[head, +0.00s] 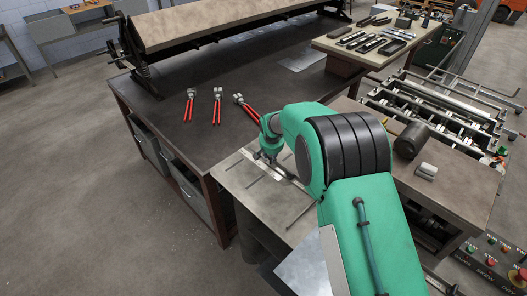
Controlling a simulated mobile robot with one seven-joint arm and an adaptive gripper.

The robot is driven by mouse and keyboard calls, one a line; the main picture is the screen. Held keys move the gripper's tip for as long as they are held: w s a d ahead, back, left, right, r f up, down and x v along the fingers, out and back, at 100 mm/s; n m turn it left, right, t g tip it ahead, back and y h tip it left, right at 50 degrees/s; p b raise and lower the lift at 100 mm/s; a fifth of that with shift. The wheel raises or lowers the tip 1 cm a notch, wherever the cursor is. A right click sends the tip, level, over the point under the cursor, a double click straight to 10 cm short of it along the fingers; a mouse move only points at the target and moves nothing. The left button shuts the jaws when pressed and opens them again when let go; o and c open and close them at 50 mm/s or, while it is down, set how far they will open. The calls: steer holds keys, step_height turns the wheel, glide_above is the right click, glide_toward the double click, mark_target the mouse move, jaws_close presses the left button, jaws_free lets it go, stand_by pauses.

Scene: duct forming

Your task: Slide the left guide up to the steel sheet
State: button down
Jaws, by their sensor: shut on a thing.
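My gripper (268,160) points down at a grey metal-topped stand (233,181), left of my green arm. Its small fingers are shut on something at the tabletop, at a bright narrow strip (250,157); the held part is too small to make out. Thin dark bars lie on this top, one left of the gripper (233,163), one just below it (254,182) and one to the right (301,215). I cannot tell which is the left guide. A pale flat sheet (300,268) shows at the stand's near edge, partly behind my arm. My arm hides the right part of the top.
A dark workbench (180,140) with several red-handled pliers (217,105) and a long folding machine (200,27) stands behind. A roller machine (435,115) and a side table (460,185) are at right, a control panel (490,258) at lower right. Floor at left is clear.

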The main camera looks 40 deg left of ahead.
glide_above(283, 174)
steer(key=shift+w+a+r, duration=0.1)
steer(key=shift+w+r, duration=0.05)
steer(key=shift+w, duration=0.05)
stand_by(0.4)
steer(key=c, duration=1.6)
jaws_free()
steer(key=shift+o, duration=0.2)
steer(key=shift+s, duration=0.1)
steer(key=v, duration=1.1)
steer(key=shift+r, duration=0.35)
